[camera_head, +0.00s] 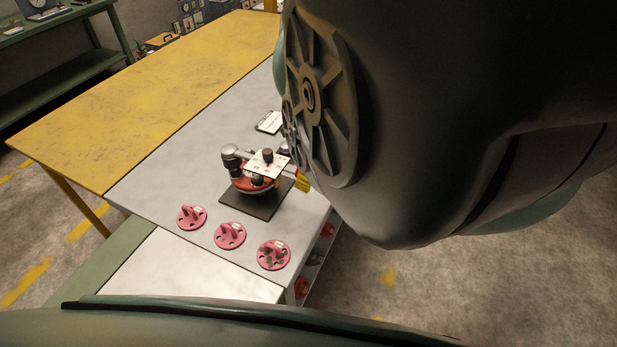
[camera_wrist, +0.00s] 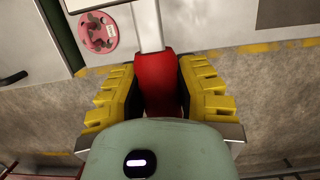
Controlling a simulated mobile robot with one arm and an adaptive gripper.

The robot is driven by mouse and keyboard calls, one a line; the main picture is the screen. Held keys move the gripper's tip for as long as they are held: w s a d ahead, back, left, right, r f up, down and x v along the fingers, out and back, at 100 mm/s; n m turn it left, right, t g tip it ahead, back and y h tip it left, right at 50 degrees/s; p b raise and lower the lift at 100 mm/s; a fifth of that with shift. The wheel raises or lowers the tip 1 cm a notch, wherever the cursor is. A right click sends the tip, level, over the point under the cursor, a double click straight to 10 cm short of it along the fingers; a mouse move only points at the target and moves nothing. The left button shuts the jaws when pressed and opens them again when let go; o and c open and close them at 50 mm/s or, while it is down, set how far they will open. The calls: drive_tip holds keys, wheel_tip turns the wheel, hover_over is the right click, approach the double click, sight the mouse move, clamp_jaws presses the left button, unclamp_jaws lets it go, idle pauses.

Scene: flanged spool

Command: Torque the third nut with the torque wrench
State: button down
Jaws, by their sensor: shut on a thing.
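The flanged spool (camera_head: 250,183) stands on a dark square mat (camera_head: 237,204) on the grey bench top, with an orange-red flange and a pale plate and dark knob at its top. My gripper (camera_wrist: 156,78) is shut on the red handle of the torque wrench (camera_wrist: 158,88), between yellow ribbed finger pads. The wrench's pale shaft runs up and out of the wrist view, so its head is hidden there. In the head view, a yellow fingertip (camera_head: 303,183) shows just right of the spool. The nuts and the wrench head's contact with them cannot be made out.
Three pink round holders (camera_head: 230,235) stand along the bench's near edge; one with dark small parts (camera_head: 273,255) is rightmost. A white card (camera_head: 269,122) lies behind the spool. A yellow table (camera_head: 140,90) adjoins at left. My arm covers the head view's right side.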

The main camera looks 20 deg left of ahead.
drive_tip(key=shift+d+b+x, duration=0.2)
drive_tip(key=shift+b+x, duration=0.75)
drive_tip(key=shift+x, duration=0.05)
drive_tip(key=shift+d+b+x, duration=0.2)
drive_tip(key=shift+b+x, duration=0.7)
drive_tip(key=shift+x, duration=0.05)
drive_tip(key=shift+f, duration=0.1)
drive_tip(key=s+m+p, duration=0.1)
drive_tip(key=s+p, duration=0.1)
drive_tip(key=s+a+m+p, duration=0.1)
drive_tip(key=s+p, duration=0.1)
drive_tip(key=shift+s+p, duration=0.3)
drive_tip(key=shift+s, duration=0.1)
